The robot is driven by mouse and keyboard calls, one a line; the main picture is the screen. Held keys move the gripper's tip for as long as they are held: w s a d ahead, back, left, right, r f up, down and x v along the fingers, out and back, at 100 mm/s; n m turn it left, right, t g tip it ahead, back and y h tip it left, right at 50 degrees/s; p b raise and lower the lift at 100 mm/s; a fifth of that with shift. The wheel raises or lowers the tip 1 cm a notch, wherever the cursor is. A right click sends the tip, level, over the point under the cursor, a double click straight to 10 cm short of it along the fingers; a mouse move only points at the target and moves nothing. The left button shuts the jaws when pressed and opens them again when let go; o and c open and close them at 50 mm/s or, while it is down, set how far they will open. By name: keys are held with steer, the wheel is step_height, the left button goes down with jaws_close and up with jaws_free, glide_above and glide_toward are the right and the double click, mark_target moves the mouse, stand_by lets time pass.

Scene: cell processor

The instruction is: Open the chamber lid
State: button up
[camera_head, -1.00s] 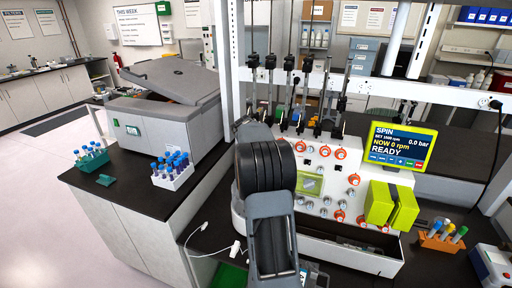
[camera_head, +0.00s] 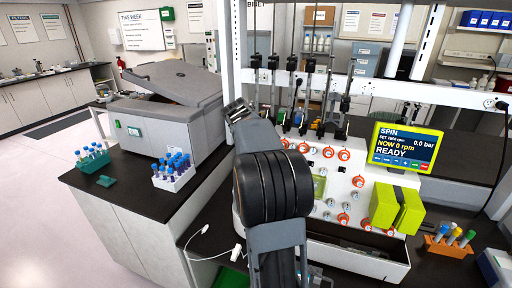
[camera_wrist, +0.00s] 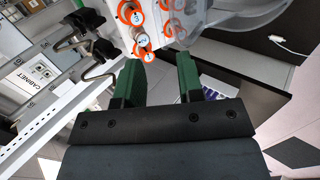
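The cell processor (camera_head: 320,210) is a white panel with orange-ringed knobs; my arm covers its left part in the head view. In the wrist view, a clear curved cover (camera_wrist: 248,16) sits at the top on the white body, beside the orange numbered knobs (camera_wrist: 138,30). It may be the chamber lid, but I cannot tell for sure; its top is cut off. My gripper (camera_wrist: 159,80) has two green fingers standing apart with nothing between them. It is short of the cover and not touching it. In the head view the fingers are hidden.
A lime-green block (camera_head: 396,207) and a screen reading READY (camera_head: 405,148) are at the processor's right. Clamps on poles (camera_head: 300,90) rise behind it. A grey centrifuge (camera_head: 165,125) and a white tube rack (camera_head: 174,176) stand on the left bench. An orange rack (camera_head: 450,246) is far right.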

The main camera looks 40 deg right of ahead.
steer(key=shift+b+v, duration=0.3)
steer(key=shift+v, duration=1.9)
steer(key=shift+s+a, duration=0.1)
